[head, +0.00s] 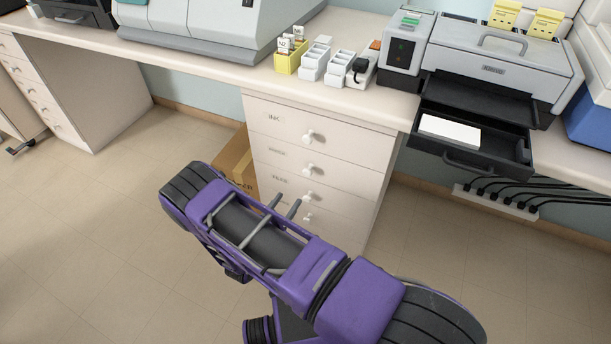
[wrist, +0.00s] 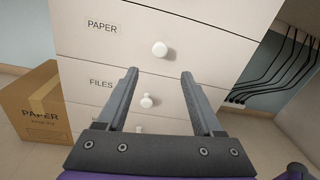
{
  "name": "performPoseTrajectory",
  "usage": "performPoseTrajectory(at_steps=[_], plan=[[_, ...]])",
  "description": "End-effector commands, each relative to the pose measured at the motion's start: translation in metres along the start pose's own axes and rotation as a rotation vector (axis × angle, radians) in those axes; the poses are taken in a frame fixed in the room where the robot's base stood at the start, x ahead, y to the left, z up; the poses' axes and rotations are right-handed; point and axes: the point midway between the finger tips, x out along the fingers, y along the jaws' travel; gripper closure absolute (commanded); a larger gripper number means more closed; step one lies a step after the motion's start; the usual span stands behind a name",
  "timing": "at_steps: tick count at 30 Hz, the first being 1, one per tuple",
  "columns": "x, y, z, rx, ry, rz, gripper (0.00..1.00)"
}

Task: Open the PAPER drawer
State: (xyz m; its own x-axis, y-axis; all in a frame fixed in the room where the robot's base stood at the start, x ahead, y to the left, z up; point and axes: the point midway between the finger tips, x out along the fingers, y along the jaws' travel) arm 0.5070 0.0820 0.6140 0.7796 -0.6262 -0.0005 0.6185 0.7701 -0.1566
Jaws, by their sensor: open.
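The PAPER drawer (head: 278,160) is the second one down in the white cabinet in the head view, below INK. It looks shut, flush with its neighbours. The FILES knob (wrist: 147,100) shows between the fingers lower down. My arm partly covers the lower drawers in the head view.
A cardboard box (head: 236,160) stands on the floor left of the cabinet. A printer (head: 497,62) with an open black tray (head: 490,157) overhangs the right side. Cables (head: 525,193) run low at the right. The floor in front is clear.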

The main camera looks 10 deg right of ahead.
Motion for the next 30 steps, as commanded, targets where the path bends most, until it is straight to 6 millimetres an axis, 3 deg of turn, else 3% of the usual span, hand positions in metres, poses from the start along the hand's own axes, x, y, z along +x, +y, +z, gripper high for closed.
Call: performPoseTrajectory(at_steps=[9,15,21,30], plan=[[0.072,-0.001,0.0,0.002,-0.002,-0.004,0.32],[0.106,-0.001,0.0,0.003,-0.001,-0.003,0.32],[0.122,0.0,0.0,0.001,0.0,-0.001,0.32],[0.124,0.0,0.001,0.001,-0.001,0.0,0.32]])
